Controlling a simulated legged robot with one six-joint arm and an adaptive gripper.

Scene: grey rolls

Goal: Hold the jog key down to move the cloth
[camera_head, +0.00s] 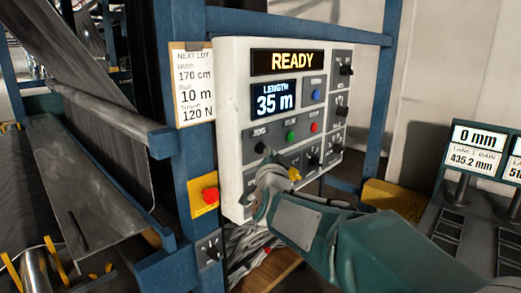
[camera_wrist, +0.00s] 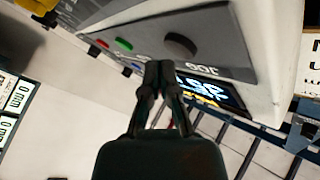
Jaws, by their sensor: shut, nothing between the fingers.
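The jog key (camera_head: 260,148) is a round black button under the JOG label on the white control panel (camera_head: 232,75). In the wrist view the jog key (camera_wrist: 181,45) shows close up, with its label beside it. My gripper (camera_head: 267,165) is shut and empty, just below the key in the head view. In the wrist view its closed fingertips (camera_wrist: 158,68) are near the key but appear beside it; I cannot tell any contact. The panel reads READY and LENGTH 35 m. Grey cloth (camera_head: 105,120) hangs at the left.
Green (camera_head: 291,136) and red (camera_head: 313,127) buttons sit right of the jog key, with knobs below. A red emergency button (camera_head: 210,195) is on the blue post. A note (camera_head: 194,85) reads Run 10 m, 170 cm and 120 N. A display (camera_head: 478,137) at right reads 0 mm.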

